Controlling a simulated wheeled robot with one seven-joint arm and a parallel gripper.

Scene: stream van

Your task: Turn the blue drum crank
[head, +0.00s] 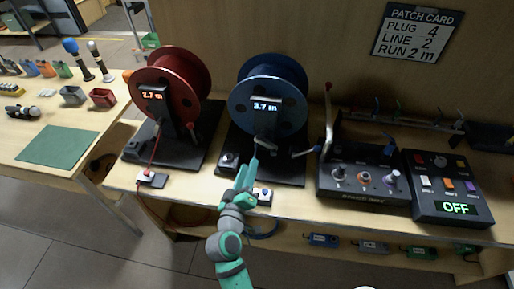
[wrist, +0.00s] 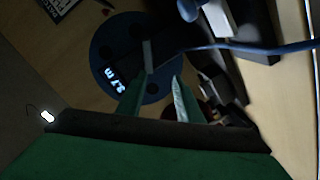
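The blue drum (head: 272,72) stands upright on a black base at the table's middle, with a display (head: 265,106) reading 3.7 m. A pale crank part (head: 265,140) shows low on its front, partly hidden by my gripper. My gripper (head: 256,152) reaches up to the drum's lower front. In the wrist view my gripper (wrist: 162,78) has its two fingers apart, pointing at the blue drum (wrist: 108,38). A grey bar (wrist: 148,57), perhaps the crank, lies just beyond the fingertips. I cannot tell whether they touch it.
A red drum (head: 172,80) reading 2.7 m stands to the left. A black control box (head: 362,185) with knobs and a switch box (head: 447,190) showing OFF stand to the right. A blue cable (wrist: 265,48) crosses near my fingers. A patch card (head: 416,33) hangs on the wall.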

